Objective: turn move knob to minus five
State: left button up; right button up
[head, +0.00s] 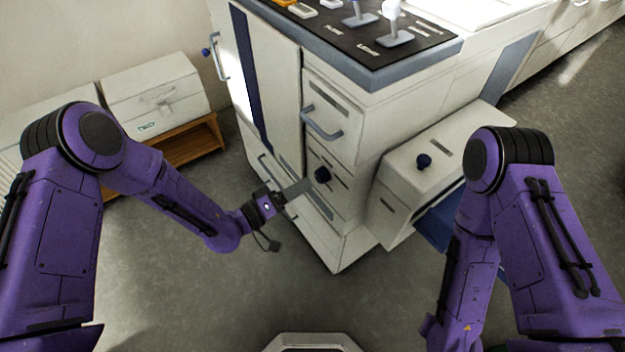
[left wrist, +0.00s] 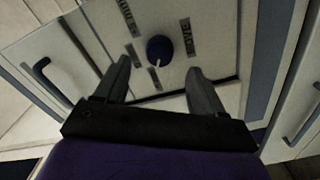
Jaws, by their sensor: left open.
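The dark blue knob (head: 322,175) sits on the white front panel of the machine, below a drawer handle. In the left wrist view the knob (left wrist: 159,48) is round with a white pointer mark toward the bottom of the picture. Several grey label plates surround it; the one at its upper right (left wrist: 187,36) seems to read MOVE, and the others are hard to read. My left gripper (head: 298,190) is in front of the panel, just left of the knob. In the left wrist view its open fingers (left wrist: 159,66) point toward the knob, one on each side; contact is not visible. My right gripper is out of view.
A grey drawer handle (head: 321,124) juts out above the knob. A console with levers (head: 395,38) is on top. The floor (head: 270,295) in front is clear.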

pick_arm(q)
jog(key=v, duration=0.5)
dwell(0.3)
jog(key=s+a+f+n+y+p, duration=0.45)
jog(key=a+f+y, duration=0.35)
jog(key=y, duration=0.2)
jog(key=s+a+r+g+y+p, duration=0.1)
jog(key=s+a+g+y+p, duration=0.2)
jog(key=s+a, duration=0.4)
jog(key=s+a+r+g+y+p, duration=0.2)
jog(key=s+a+g+y+p, duration=0.2)
jog(key=s, duration=1)
jog(key=a+n+y, duration=0.1)
jog(key=a, duration=0.2)
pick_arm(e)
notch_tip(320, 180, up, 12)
pick_arm(q)
jog(key=shift+d, duration=0.1)
jog(key=shift+c, duration=0.3)
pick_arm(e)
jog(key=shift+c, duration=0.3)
